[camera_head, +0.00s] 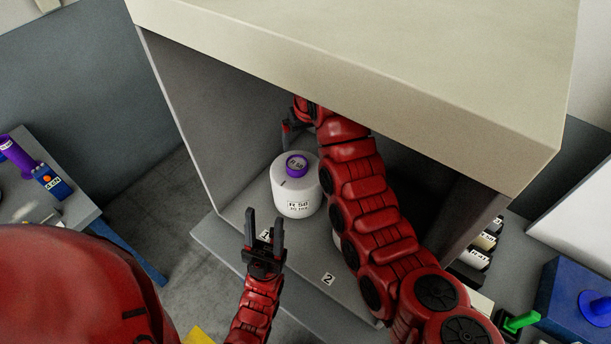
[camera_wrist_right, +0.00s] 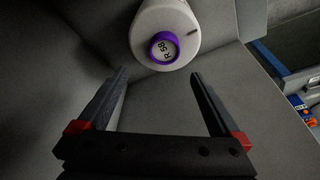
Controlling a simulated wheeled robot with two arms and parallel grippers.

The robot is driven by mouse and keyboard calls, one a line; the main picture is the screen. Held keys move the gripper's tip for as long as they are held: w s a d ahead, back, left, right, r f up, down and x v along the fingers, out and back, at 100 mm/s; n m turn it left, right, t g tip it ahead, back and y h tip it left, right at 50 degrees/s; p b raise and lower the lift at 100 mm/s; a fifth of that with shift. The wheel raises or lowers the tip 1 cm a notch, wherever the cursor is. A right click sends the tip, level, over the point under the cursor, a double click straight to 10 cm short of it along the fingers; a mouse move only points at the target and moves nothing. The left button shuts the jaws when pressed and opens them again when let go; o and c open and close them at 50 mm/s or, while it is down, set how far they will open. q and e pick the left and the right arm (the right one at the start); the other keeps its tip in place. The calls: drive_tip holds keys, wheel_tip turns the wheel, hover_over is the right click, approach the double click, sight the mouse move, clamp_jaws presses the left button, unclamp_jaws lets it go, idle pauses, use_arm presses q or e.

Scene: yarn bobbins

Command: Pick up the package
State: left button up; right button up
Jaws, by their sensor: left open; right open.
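A white yarn bobbin (camera_head: 296,199) with a purple core and printed labels stands upright on the shelf floor inside the grey cabinet; it is the likely package. It also shows at the top of the right wrist view (camera_wrist_right: 182,20), beyond the fingers and not between them. My right gripper (camera_head: 290,130) is inside the cabinet behind the bobbin, partly hidden by its own arm. In the right wrist view its two fingers (camera_wrist_right: 158,75) are apart and empty. My left gripper (camera_head: 264,220) is open and empty at the shelf front, near label 1.
The cabinet (camera_head: 400,75) has a thick top and side walls around my right arm. A pale object (camera_head: 337,238) is mostly hidden behind that arm. Side tables left (camera_head: 50,210) and right (camera_head: 520,250) hold bobbins, boxes and tools. Shelf label 2 (camera_head: 328,279) is visible.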

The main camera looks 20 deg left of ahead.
sight(297, 163)
drive_tip(key=b+x, duration=0.4)
drive_tip(key=x, duration=0.2)
drive_tip(key=shift+s+a+f, duration=0.1)
drive_tip(key=shift+a, duration=0.05)
drive_tip(key=shift+s+a+f, duration=0.1)
drive_tip(key=shift+a+f, duration=0.1)
drive_tip(key=shift+f, duration=0.1)
drive_tip(key=x, duration=0.4)
drive_tip(key=shift+a+f+p, duration=0.1)
drive_tip(key=shift+f+p, duration=0.25)
drive_tip(key=shift+p, duration=0.05)
drive_tip(key=shift+r, duration=0.1)
drive_tip(key=shift+c, duration=0.3)
drive_tip(key=shift+c, duration=1.1)
clamp_jaws()
